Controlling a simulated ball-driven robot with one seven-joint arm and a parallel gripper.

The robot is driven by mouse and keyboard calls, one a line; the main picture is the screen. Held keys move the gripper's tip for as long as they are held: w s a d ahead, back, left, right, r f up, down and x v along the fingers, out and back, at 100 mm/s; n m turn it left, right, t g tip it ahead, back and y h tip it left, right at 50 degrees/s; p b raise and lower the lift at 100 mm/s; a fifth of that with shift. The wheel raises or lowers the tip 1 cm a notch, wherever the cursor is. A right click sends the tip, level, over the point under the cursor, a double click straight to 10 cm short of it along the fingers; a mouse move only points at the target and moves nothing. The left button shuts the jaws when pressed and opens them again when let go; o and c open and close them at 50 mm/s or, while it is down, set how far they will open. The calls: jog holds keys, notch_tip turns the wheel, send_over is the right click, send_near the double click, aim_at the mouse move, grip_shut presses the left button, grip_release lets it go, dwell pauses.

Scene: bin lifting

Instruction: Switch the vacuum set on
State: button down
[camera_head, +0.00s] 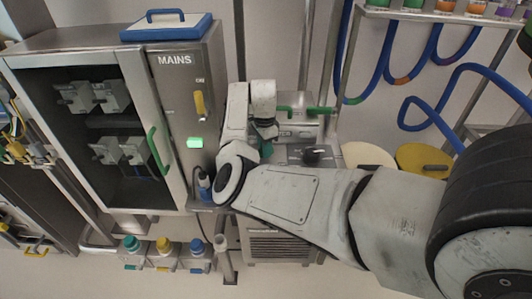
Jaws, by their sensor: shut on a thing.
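My gripper (266,130) is small in the head view, at the end of my arm, just left of a grey metal unit (300,130) with a partly hidden label. This unit, likely the vacuum set, has a green bar handle (306,110) and a black knob (318,153) on its front. A grilled lower section (278,247) shows beneath my arm. My gripper points down and is shut on a small green part (267,149). My wrist and forearm hide most of that part and much of the unit's left side.
A MAINS cabinet (175,85) stands left, with a yellow lever (200,104) and a lit green lamp (195,142). A blue plug (205,186) sits close to my elbow. Blue hoses (440,120) hang at right. Yellow disc (423,158) lies right.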

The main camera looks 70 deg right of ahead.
jog(key=w+n, duration=0.1)
jog(key=n, duration=0.1)
jog(key=w+d+n+p, duration=0.1)
jog(key=n, duration=0.2)
jog(key=shift+w+d+n, duration=0.1)
jog(key=shift+d+n, duration=0.05)
jog(key=shift+n, duration=0.15)
jog(key=w+n, duration=0.1)
jog(key=n, duration=0.1)
jog(key=w+n, duration=0.1)
jog(key=n, duration=0.1)
jog(key=shift+r, duration=0.1)
jog(key=shift+w+n+p, duration=0.2)
jog(key=shift+w+n, duration=0.1)
jog(key=shift+n, duration=0.4)
jog(key=shift+w+n+p, duration=0.15)
jog(key=shift+w+n, duration=0.15)
jog(key=shift+n, duration=0.4)
jog(key=shift+w, duration=0.1)
jog(key=c, duration=1)
grip_release()
jog(key=shift+o, duration=0.2)
notch_tip(320, 180, up, 11)
jog(key=b, duration=0.1)
jog(key=shift+f, duration=0.25)
